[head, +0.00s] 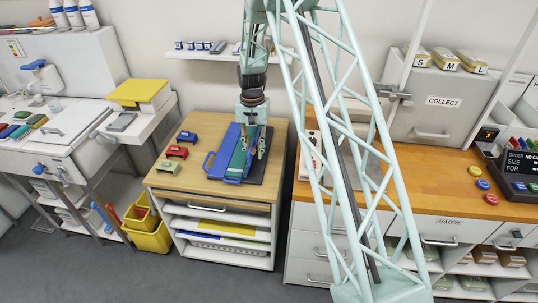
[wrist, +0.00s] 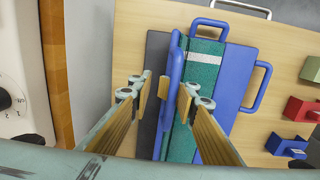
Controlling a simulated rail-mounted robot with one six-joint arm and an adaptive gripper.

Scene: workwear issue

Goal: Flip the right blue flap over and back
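A blue flapped holder with a teal-green inside (wrist: 204,65) lies on the tabletop. Its left blue flap (head: 215,160) is laid out flat, with a loop handle (head: 208,160) at its outer edge. The right blue flap (wrist: 174,70) appears raised on edge, its handle seen nearly edge-on in the wrist view. In the head view my gripper (head: 247,147) is over the right side of the holder and hides part of that flap. In the wrist view my gripper's tan fingers (wrist: 166,92) are apart, with the flap's edge close to or between them; contact cannot be told.
A dark grey mat (wrist: 155,50) lies beside the holder. Red, blue and green small blocks stand along the left of the wooden tabletop (head: 165,190). A wooden counter (head: 455,185) is to the right, and a yellow bin (head: 148,235) stands at the lower left.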

